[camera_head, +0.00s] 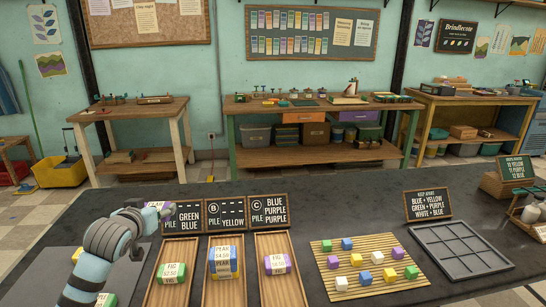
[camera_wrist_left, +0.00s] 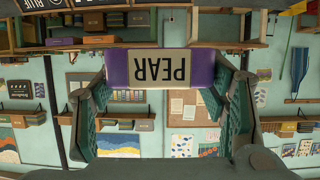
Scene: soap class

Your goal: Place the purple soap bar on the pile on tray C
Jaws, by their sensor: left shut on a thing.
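My left gripper (camera_head: 150,212) is raised in front of the tray A sign, left of tray C. In the left wrist view my left gripper (camera_wrist_left: 160,85) is shut on a purple soap bar (camera_wrist_left: 122,68) with a white PEAR label. The bar also shows as a small purple patch in the head view (camera_head: 170,208), mostly hidden by the gripper. Tray C (camera_head: 267,242) is wooden, under a sign (camera_head: 269,209) reading blue, purple, purple. A purple bar (camera_head: 287,263) with a FIG label lies on it; what is beneath is unclear. My right gripper is not in view.
Tray B (camera_head: 225,292) holds a stack with a blue bar (camera_head: 222,252) on top. Tray A (camera_head: 180,250) holds a green bar (camera_head: 182,273). A slatted mat (camera_head: 325,248) with several coloured cubes is right of tray C. A dark divided tray (camera_head: 500,263) is farther right.

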